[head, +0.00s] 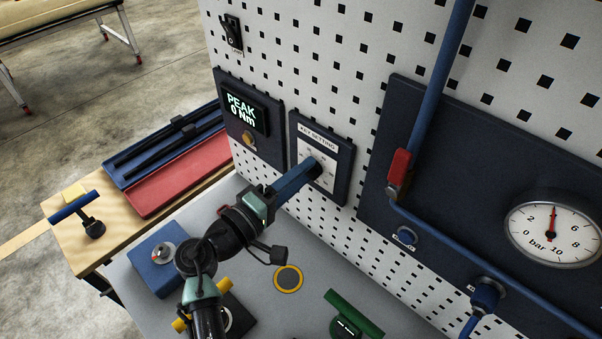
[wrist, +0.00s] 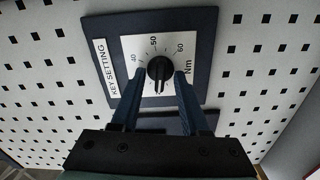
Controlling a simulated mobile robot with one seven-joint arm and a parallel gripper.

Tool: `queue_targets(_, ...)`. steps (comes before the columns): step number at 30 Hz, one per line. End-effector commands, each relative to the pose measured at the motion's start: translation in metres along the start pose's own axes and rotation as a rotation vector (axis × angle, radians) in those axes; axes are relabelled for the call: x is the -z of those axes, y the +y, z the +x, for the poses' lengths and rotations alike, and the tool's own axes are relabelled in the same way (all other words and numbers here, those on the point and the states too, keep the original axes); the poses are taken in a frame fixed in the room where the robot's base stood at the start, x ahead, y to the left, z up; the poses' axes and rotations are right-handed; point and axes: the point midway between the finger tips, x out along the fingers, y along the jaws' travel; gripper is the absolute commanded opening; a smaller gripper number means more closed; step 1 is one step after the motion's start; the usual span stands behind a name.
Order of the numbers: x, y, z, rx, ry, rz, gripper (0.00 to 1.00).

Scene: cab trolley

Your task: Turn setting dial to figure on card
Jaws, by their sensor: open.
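The setting dial is a round black knob (wrist: 160,69) on a white scale plate, on a dark panel marked KEY SETTING (head: 317,137). In the wrist view the scale shows 40, 50 and 60, with Nm at the right. A pale line shows on the knob's lower part; I cannot surely tell which figure it marks. My gripper (wrist: 160,76) is open, its blue fingers on either side of the knob; contact is unclear. In the head view my gripper (head: 316,168) hides most of the knob. No card with a readable figure shows.
Left of the dial, a display (head: 242,112) reads PEAK 0 Nm. A gauge (head: 553,229) and blue pipe with a red-handled valve (head: 399,168) are at right. Below, the grey top holds a blue box (head: 153,262) and a green-handled item (head: 352,315).

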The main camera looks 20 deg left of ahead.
Motion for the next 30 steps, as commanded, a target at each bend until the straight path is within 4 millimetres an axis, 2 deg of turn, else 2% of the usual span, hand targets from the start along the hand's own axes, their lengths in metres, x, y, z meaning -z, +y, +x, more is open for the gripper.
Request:
queue_targets(5, 0.000, -0.004, -0.023, 0.001, 0.004, 0.000, 0.45)
queue_targets(12, 0.000, -0.005, -0.077, 0.002, 0.006, 0.001, 0.45)
queue_targets(18, 0.000, -0.003, -0.112, 0.001, 0.004, -0.001, 0.45)
queue_targets(24, 0.000, -0.001, -0.127, 0.001, 0.002, 0.000, 0.45)
queue_targets(30, 0.000, 0.000, -0.128, 0.001, 0.001, -0.001, 0.45)
